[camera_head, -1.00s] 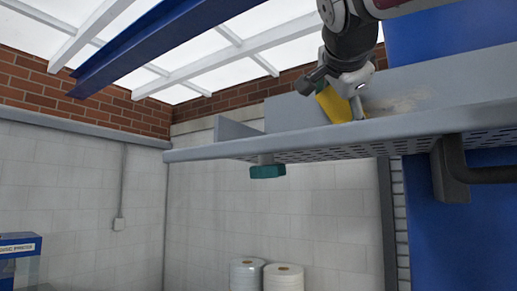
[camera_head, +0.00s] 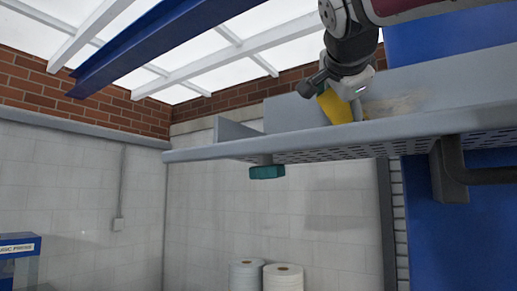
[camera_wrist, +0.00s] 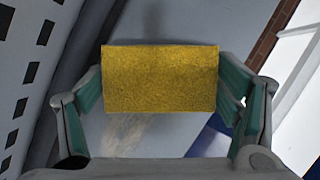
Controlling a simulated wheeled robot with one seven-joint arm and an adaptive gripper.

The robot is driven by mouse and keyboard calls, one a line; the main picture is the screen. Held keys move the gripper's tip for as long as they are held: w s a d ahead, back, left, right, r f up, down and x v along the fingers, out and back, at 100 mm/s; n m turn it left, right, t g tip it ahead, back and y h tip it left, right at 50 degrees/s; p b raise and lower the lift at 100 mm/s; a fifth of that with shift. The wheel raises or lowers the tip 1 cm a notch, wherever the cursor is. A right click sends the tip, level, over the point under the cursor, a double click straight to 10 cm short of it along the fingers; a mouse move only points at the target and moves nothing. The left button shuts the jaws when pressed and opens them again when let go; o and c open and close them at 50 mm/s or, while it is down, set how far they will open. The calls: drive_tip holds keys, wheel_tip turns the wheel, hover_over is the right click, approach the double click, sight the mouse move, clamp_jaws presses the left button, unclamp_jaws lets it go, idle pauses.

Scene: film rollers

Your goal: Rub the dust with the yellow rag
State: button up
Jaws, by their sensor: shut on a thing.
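The yellow rag (camera_head: 334,106) is held in my gripper (camera_head: 341,98) at the grey shelf (camera_head: 290,141). In the wrist view the rag (camera_wrist: 160,82) is a flat yellow block between the two green-padded fingers of my gripper (camera_wrist: 162,95). The dust is a tan smear (camera_head: 400,103) on the shelf's back panel, just right of the gripper. In the wrist view a tan dust patch (camera_wrist: 135,130) shows below the rag, partly hidden by it. I cannot tell whether the rag touches the panel.
The shelf has a raised front edge and a left end wall (camera_head: 236,128). A teal knob (camera_head: 267,172) hangs under it. A dark bracket with a pipe (camera_head: 452,170) is below right. White rolls (camera_head: 283,277) stand far below. A blue beam (camera_head: 160,45) crosses overhead.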

sight(400, 108)
drive_tip(key=shift+w+d, duration=0.5)
drive_tip(key=shift+w, duration=0.2)
idle(0.3)
drive_tip(key=shift+s+d, duration=1.15)
drive_tip(key=shift+d, duration=0.15)
drive_tip(key=shift+s+d+p, duration=0.25)
drive_tip(key=shift+s+d, duration=0.4)
drive_tip(key=shift+d, duration=0.35)
drive_tip(key=shift+s+d+p, duration=0.3)
drive_tip(key=shift+s+d, duration=0.3)
drive_tip(key=shift+d, duration=0.45)
drive_tip(key=shift+s+d+p, duration=0.25)
drive_tip(key=shift+s+d, duration=0.4)
drive_tip(key=shift+d, duration=0.35)
drive_tip(key=shift+s+d+p, duration=0.4)
drive_tip(key=shift+s+d, duration=0.7)
drive_tip(key=shift+d, duration=0.25)
drive_tip(key=shift+s+d+p, duration=0.35)
drive_tip(key=shift+s+d, duration=0.7)
drive_tip(key=shift+d, duration=0.3)
drive_tip(key=shift+w, duration=0.1)
